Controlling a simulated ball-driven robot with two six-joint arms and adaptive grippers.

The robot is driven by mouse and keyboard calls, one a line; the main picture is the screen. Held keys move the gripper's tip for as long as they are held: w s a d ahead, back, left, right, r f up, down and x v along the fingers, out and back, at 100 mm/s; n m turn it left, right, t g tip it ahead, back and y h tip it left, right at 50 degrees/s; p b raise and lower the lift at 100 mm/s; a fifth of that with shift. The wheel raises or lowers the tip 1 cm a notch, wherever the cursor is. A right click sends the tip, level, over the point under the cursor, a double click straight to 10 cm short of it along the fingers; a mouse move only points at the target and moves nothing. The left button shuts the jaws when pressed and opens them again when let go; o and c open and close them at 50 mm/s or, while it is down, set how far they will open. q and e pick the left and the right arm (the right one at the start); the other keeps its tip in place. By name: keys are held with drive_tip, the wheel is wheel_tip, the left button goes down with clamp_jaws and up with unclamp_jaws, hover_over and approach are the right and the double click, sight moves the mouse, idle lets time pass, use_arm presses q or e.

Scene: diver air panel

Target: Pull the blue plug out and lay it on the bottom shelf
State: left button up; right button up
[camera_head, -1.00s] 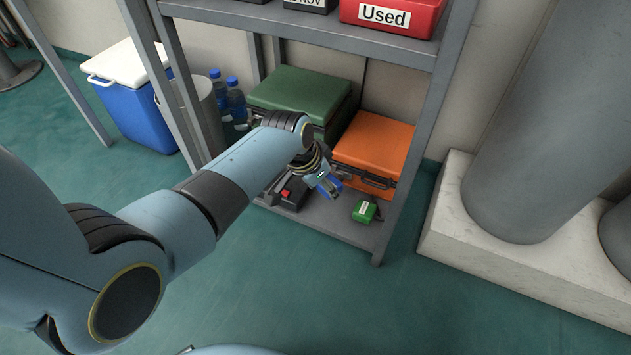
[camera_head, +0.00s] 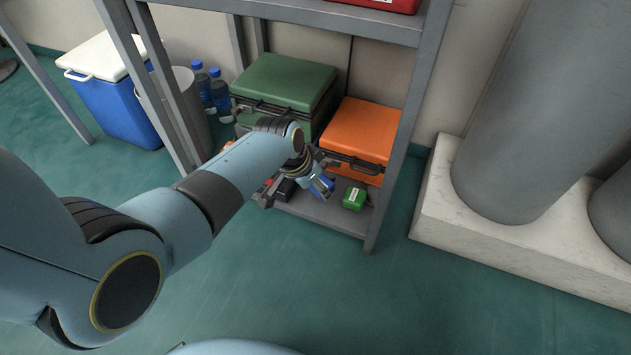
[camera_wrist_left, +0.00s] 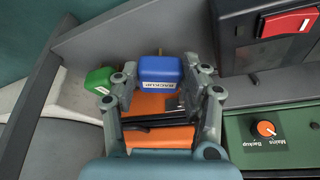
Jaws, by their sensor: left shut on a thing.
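The blue plug (camera_head: 322,187) is held in my left gripper (camera_head: 320,185), low over the bottom shelf (camera_head: 335,214). The wrist view shows the blue plug (camera_wrist_left: 160,72), labelled BACKUP, between the two fingers of the left gripper (camera_wrist_left: 155,85). I cannot tell whether the plug touches the shelf. A green plug (camera_head: 354,197) sits on the shelf just right of the gripper; it also shows in the wrist view (camera_wrist_left: 101,80). My right gripper is not in view.
An orange case (camera_head: 362,130) and a green case (camera_head: 287,80) stand behind on the shelf. A black box with a red switch (camera_wrist_left: 292,22) is close by, and a panel has an orange knob (camera_wrist_left: 267,128). Shelf posts (camera_head: 395,150) flank the space.

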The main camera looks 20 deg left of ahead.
use_arm(q)
drive_tip(key=shift+f, duration=0.25)
idle(0.6)
drive_tip(key=o, duration=1.4)
